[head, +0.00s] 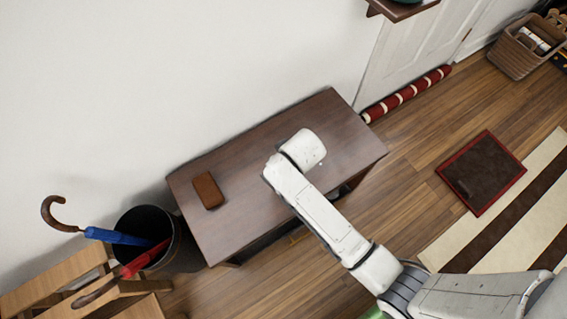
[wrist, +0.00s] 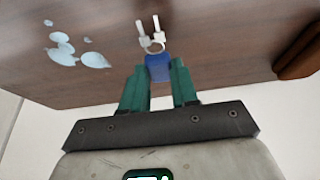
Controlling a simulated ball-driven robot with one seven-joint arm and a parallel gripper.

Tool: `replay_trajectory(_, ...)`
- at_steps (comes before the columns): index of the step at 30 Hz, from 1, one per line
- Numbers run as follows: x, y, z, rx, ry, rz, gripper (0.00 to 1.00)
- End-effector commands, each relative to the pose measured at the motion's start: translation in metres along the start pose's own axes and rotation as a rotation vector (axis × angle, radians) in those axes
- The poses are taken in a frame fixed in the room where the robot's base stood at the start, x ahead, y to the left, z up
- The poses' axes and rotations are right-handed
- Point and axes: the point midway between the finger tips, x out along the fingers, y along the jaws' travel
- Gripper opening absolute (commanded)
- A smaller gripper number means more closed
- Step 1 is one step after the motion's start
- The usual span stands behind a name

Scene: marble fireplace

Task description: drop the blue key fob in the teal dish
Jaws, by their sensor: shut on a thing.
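The blue key fob (wrist: 158,68) shows in the wrist view with a metal ring and keys pointing away from my gripper. My gripper (wrist: 158,78) has its green fingers shut on the fob, one on each side. The dark wooden table top (wrist: 225,50) lies behind the fob; I cannot tell whether the keys touch it. In the head view my arm hides the fob and the fingers over the table (head: 245,150). A dark green-teal thing (head: 406,1), perhaps the teal dish, sits on a small wall shelf (head: 400,11), mostly cut off by the top edge.
A brown case (head: 207,190) lies on the table's left part. Pale flat shapes (wrist: 75,55) show on the table in the wrist view. A black bin (head: 180,245) with umbrellas stands left of the table. The wall rises behind. A red-striped roll (head: 405,94) lies along the door.

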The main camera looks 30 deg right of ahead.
Motion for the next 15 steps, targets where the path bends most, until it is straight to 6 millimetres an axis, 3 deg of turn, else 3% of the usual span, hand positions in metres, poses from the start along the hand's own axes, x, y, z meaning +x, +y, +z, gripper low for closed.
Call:
replay_trajectory(5, 0.024, 0.0, 0.013, 0.0, -0.005, 0.001, 0.0)
replay_trajectory(15, 0.026, 0.0, 0.013, 0.001, -0.003, 0.0, 0.0)
